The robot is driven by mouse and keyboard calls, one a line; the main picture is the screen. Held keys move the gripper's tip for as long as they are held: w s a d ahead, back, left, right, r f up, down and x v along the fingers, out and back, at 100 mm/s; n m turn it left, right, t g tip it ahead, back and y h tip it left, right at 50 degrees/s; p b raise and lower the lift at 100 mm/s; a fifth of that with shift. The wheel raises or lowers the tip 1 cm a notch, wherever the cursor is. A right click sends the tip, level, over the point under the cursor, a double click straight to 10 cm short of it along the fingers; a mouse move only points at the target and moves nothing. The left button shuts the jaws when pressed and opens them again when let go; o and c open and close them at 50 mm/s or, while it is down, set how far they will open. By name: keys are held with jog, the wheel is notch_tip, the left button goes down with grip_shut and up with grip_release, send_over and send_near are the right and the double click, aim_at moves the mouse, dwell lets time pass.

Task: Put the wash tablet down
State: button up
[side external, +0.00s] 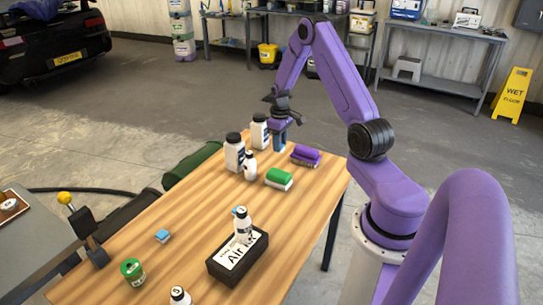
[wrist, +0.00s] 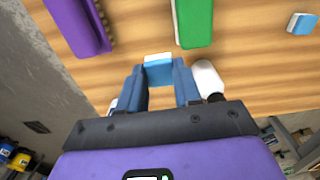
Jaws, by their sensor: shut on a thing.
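My gripper (side external: 279,143) is over the far end of the wooden table (side external: 190,212), left of the purple brush or sponge (side external: 305,155). In the wrist view, my gripper (wrist: 159,78) is shut on a wash tablet (wrist: 158,61), a small blue and white block between the fingertips. In the side view the held tablet is too small to make out clearly. I cannot tell whether it touches the wood. A second blue and white tablet (side external: 162,236) lies apart on the table, and it also shows in the wrist view (wrist: 302,23).
White bottles (side external: 235,157) stand left of my gripper, close by. A green and white block (side external: 279,179) lies nearer the camera. A black box (side external: 238,258) with a bottle on it and a green-lidded jar (side external: 132,271) are at the near end. Wood between these is clear.

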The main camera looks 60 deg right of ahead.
send_over(271, 163)
jog(key=s, duration=0.1)
jog(key=f, duration=0.5)
jog(key=shift+a+f, duration=0.25)
jog(key=shift+f, duration=0.05)
jog(key=shift+w+d+f, duration=0.35)
jog(key=shift+w+f, duration=0.15)
jog(key=shift+f, duration=1.75)
jog(key=shift+f, duration=0.15)
jog(key=o, duration=1)
